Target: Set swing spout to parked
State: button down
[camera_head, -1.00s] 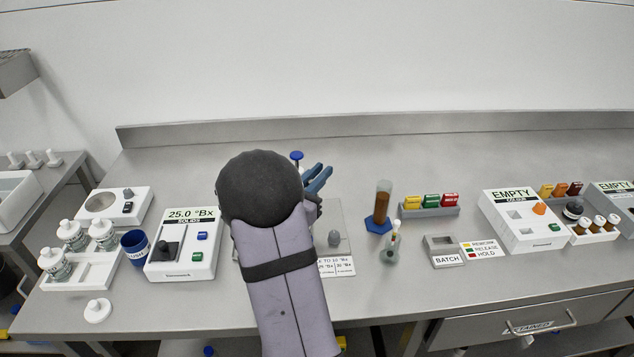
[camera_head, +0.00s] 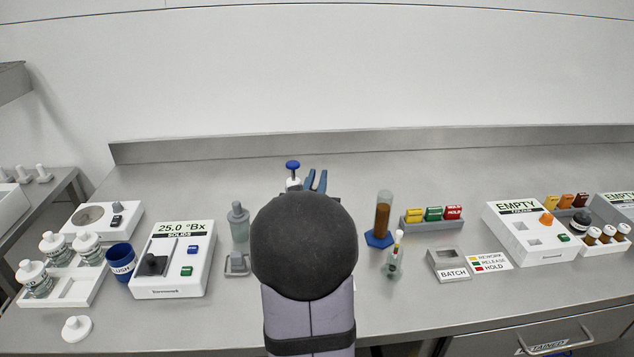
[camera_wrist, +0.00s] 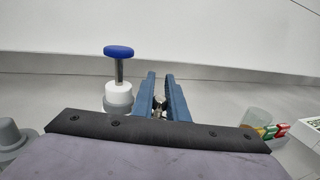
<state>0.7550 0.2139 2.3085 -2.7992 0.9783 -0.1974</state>
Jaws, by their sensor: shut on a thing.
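My gripper (camera_head: 316,181) shows as two blue fingers beyond the dark round wrist of my arm, near the back middle of the bench. In the wrist view the fingers (camera_wrist: 165,98) are close together around a small shiny metal piece (camera_wrist: 160,103), which I take to be part of the swing spout. Most of that piece is hidden by the fingers and my wrist. Just left of the fingers stands a post with a blue knob (camera_head: 293,165) and a white collar; it also shows in the wrist view (camera_wrist: 119,52). The spout's position marks are not visible.
Left of my arm stand a grey bottle (camera_head: 238,222), the solids meter (camera_head: 174,259) and a blue cup (camera_head: 121,262). On the right are a brown-filled cylinder (camera_head: 383,215), a small flask (camera_head: 394,262) and a tag rack (camera_head: 432,220). The back strip of bench is clear.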

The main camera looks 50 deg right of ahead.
jog(key=c, duration=2)
grip_release()
jog(key=shift+b+v, duration=0.75)
jog(key=shift+v, duration=2.85)
